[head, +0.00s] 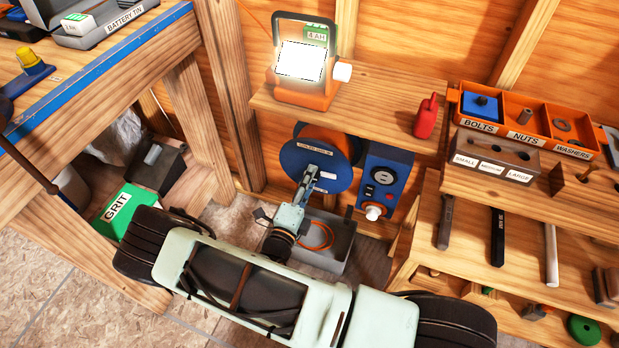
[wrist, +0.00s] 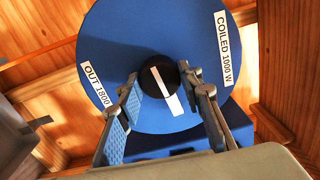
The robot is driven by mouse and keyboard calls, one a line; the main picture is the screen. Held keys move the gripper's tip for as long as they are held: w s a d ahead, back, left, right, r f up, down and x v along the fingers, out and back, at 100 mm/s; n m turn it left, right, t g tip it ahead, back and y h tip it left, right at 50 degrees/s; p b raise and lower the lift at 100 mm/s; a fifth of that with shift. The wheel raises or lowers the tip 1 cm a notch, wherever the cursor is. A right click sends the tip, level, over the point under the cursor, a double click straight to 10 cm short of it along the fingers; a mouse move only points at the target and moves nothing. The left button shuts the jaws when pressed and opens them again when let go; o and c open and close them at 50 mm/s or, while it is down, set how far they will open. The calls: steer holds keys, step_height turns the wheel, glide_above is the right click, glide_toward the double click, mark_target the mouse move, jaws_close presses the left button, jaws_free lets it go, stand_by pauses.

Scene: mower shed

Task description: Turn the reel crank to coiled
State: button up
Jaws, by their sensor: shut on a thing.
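The reel is a round blue disc (head: 303,166) under the shelf in the head view, and it fills much of the wrist view (wrist: 125,40). It carries a label "OUT 1800" at left and "COILED 1000 W" at upper right. At its middle is the crank, a black round hub (wrist: 148,84) with a white bar slanting from upper left to lower right, toward neither label. My gripper (wrist: 160,79) has a finger on each side of the hub and is shut on it. In the head view my gripper (head: 318,176) partly covers the disc's lower right, hiding the crank.
A blue socket panel (head: 385,170) with a white knob stands right of the reel. A grey bin (head: 335,262) with orange cable lies below. The shelf (head: 380,95) above holds a lit lamp (head: 302,92) and a red bottle (head: 427,117). A stepped tool rack (head: 480,205) stands at right.

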steer(key=shift+n+y+p, duration=0.3)
steer(key=shift+n+p, duration=0.4)
steer(key=shift+n, duration=7.8)
steer(key=o, duration=1.2)
steer(key=shift+c, duration=0.2)
steer(key=v, duration=1.2)
steer(key=shift+r, duration=0.15)
